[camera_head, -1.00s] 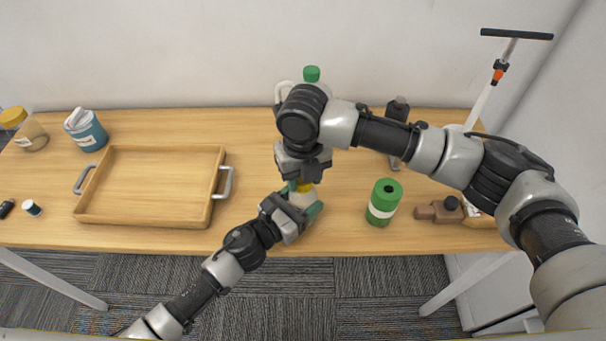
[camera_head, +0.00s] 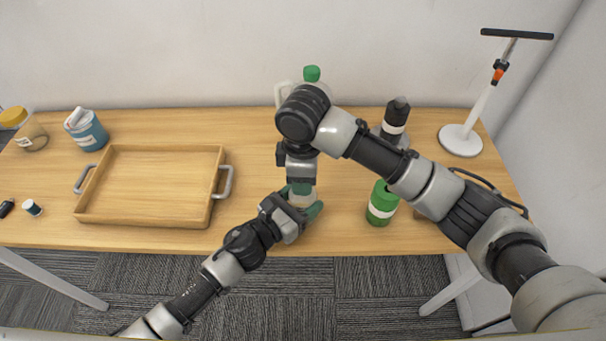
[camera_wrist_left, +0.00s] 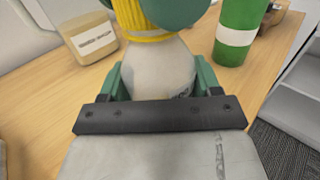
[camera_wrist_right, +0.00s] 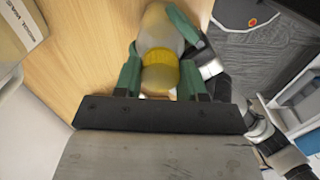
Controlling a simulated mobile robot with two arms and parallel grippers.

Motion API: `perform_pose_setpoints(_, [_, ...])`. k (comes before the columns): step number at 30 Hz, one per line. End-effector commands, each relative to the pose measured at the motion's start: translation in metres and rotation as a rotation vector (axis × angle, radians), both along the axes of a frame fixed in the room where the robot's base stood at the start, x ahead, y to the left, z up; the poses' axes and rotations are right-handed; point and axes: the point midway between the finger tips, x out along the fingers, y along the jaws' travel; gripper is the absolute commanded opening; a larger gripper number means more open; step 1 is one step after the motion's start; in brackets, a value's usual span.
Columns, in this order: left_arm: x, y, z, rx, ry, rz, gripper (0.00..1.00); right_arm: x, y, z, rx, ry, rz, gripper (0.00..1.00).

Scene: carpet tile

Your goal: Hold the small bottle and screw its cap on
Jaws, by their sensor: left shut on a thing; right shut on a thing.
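The small bottle has a pale, translucent body (camera_wrist_left: 158,68) and a yellow ribbed cap (camera_wrist_right: 160,70). It stands near the table's front middle, and the head view shows only a little of it. My left gripper (camera_wrist_left: 160,82) is shut around the bottle's body from the front left. My right gripper (camera_head: 301,188) comes from above, its green fingers shut on the cap, which sits at the top of the bottle. The right fingers hide part of the cap in the left wrist view. I cannot tell how tightly the cap is seated.
A green can with a white band (camera_head: 382,204) stands close to the right. A wooden tray (camera_head: 148,215) lies to the left. A jug with a green cap (camera_head: 312,74) and a dark bottle (camera_head: 396,117) stand behind. A white stand (camera_head: 461,141) is at the back right.

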Motion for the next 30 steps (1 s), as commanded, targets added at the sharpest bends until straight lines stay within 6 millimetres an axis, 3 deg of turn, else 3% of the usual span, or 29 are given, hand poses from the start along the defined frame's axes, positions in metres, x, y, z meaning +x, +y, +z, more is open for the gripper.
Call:
perform_pose_setpoints(12, [-0.0003, -0.0001, -0.0005, 0.001, 0.0, -0.001, 0.0, -0.0008, 0.0013, -0.0011, 0.004, 0.007, -0.942, 0.12])
perform_pose_setpoints(21, [-0.0004, -0.0003, -0.0005, 0.001, 0.0, -0.001, 0.0, 0.0004, -0.0001, -0.0008, 0.005, 0.003, -1.556, 0.12])
perform_pose_setpoints(26, [-0.0004, -0.0003, -0.0005, 0.001, 0.001, -0.001, 0.0, 0.0005, -0.0002, -0.001, 0.005, 0.004, -1.809, 0.12])
perform_pose_setpoints(30, [-0.0005, -0.0004, -0.0005, 0.001, 0.001, -0.001, 0.0, 0.0006, -0.0002, -0.001, 0.005, 0.004, -1.795, 0.12])
